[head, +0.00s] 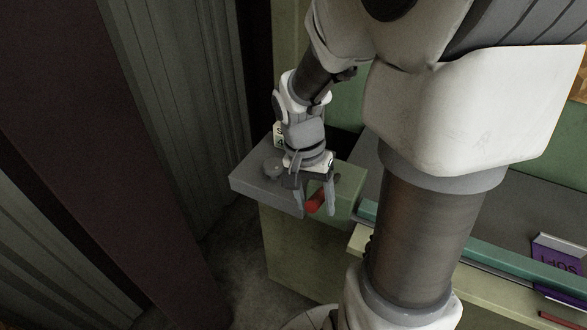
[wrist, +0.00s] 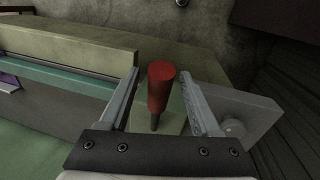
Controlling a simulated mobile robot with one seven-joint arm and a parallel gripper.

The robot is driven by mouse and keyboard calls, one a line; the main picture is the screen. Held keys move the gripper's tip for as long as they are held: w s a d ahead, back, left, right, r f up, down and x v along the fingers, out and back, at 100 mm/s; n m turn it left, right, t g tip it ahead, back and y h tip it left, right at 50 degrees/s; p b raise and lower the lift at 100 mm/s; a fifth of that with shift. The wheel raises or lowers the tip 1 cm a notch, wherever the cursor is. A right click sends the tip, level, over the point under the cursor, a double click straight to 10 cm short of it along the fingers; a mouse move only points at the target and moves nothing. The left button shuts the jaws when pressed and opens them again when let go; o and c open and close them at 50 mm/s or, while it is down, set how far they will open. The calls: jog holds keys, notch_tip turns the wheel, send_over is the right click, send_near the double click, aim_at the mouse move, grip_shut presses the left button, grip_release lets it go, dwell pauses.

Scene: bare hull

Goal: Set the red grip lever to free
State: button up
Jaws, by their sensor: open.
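The red grip lever (wrist: 160,88) has a red cylindrical grip on a dark thin stem. In the wrist view it stands between the two fingers of my gripper (wrist: 160,90), with a visible gap on each side. In the head view the red grip (head: 316,201) shows between the fingers of my gripper (head: 316,211), partly covered by them. My gripper is open and points down at the lever. The lever's base and any position marks are hidden or too small to read.
A grey slab (head: 262,184) with a round knob (head: 273,168) lies beside the lever on a pale green cabinet (head: 300,252). A counter with a teal edge (head: 480,262) and a purple box (head: 558,258) is at right. A dark brown post (head: 110,150) stands at left.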

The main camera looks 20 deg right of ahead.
grip_shut()
dwell(1.3)
